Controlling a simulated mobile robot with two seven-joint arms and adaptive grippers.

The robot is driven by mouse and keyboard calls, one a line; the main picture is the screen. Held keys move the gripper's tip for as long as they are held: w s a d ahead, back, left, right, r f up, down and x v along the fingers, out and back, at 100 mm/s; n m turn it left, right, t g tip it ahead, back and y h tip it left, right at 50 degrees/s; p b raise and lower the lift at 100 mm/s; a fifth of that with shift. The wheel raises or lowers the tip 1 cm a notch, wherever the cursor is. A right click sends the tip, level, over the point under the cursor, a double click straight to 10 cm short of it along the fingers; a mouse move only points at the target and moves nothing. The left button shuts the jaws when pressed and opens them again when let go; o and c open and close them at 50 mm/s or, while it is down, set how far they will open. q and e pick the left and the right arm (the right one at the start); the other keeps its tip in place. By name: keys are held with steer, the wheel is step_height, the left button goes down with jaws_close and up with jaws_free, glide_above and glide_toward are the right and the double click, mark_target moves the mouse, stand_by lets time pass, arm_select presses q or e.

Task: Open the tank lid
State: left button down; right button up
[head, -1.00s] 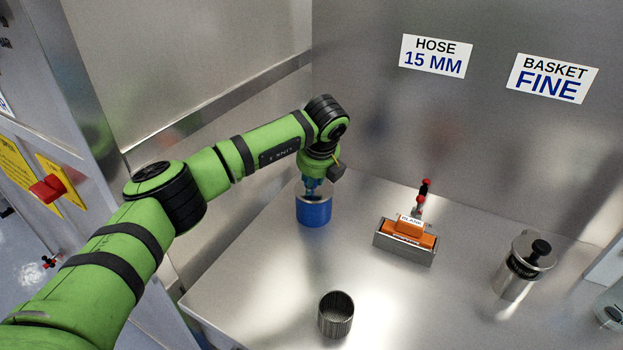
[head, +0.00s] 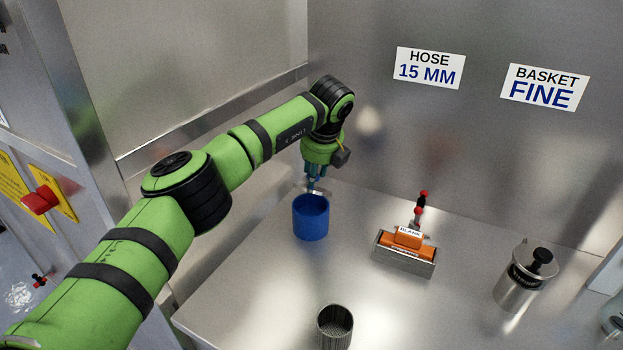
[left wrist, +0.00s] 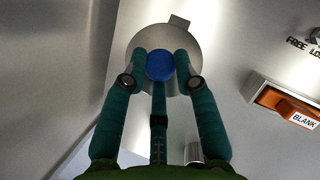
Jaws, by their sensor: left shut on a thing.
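The blue cylindrical tank (head: 311,222) stands on the metal table with its top uncovered in the head view. In the left wrist view the lid (left wrist: 183,33) is a round metal plate with a small tab, and a round blue knob (left wrist: 160,66) sits between the fingers of my gripper (left wrist: 160,80). My right gripper is not in view.
An orange block labelled BLANK (head: 408,238) sits in a metal holder (head: 404,264) to the right. A lidded metal canister (head: 517,288) stands farther right. A dark ribbed open cup (head: 335,328) stands at the front. The table between them is clear. Walls close the back and left.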

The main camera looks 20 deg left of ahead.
arm_select(q)
steer(key=shift+w+r, duration=0.2)
steer(key=shift+w, duration=0.25)
steer(key=shift+f, duration=0.1)
steer(key=c, duration=1.2)
jaws_free()
steer(key=shift+o, duration=1.3)
steer(key=shift+w+f, duration=0.1)
steer(key=shift+f, duration=0.05)
steer(key=shift+w+f, duration=0.15)
steer(key=shift+w, duration=0.05)
steer(key=shift+s, duration=0.1)
steer(key=v, duration=1.2)
steer(key=shift+r, duration=0.25)
